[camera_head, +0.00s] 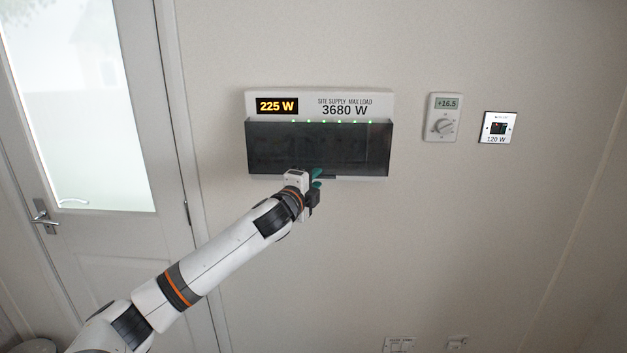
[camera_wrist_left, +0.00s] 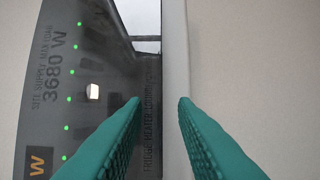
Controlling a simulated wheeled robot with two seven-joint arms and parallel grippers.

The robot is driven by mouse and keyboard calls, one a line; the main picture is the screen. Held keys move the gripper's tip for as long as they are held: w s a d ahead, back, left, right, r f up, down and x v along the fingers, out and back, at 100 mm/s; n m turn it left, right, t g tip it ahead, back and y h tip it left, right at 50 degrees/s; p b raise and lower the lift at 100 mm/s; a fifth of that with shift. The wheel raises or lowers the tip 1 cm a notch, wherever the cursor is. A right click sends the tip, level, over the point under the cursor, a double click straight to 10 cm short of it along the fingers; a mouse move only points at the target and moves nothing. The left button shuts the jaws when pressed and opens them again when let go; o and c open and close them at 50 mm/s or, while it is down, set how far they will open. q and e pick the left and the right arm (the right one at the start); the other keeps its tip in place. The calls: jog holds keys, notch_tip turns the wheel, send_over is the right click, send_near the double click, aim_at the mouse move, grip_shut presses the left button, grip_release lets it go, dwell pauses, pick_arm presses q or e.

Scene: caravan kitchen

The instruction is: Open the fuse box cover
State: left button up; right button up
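The fuse box (camera_head: 310,103) hangs on the wall, white with a 225 W display and "3680 W" lettering. Its dark see-through cover (camera_head: 300,145) hangs down over the front and looks shut. My left gripper (camera_head: 318,179) is at the cover's lower edge, near a small dark strip there. In the left wrist view the cover (camera_wrist_left: 105,65) fills the left part. The teal fingers of my left gripper (camera_wrist_left: 160,100) are apart, one over the cover and one past its edge by the pale rim. Contact cannot be told. My right gripper is not in view.
A thermostat (camera_head: 443,117) and a small 120 W panel (camera_head: 498,127) are on the wall to the right. A door (camera_head: 100,120) with a frosted pane is at the left. Sockets (camera_head: 399,344) sit low on the wall. The wall below the box is otherwise clear.

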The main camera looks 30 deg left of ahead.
pick_arm(q)
grip_shut()
dwell(1.4)
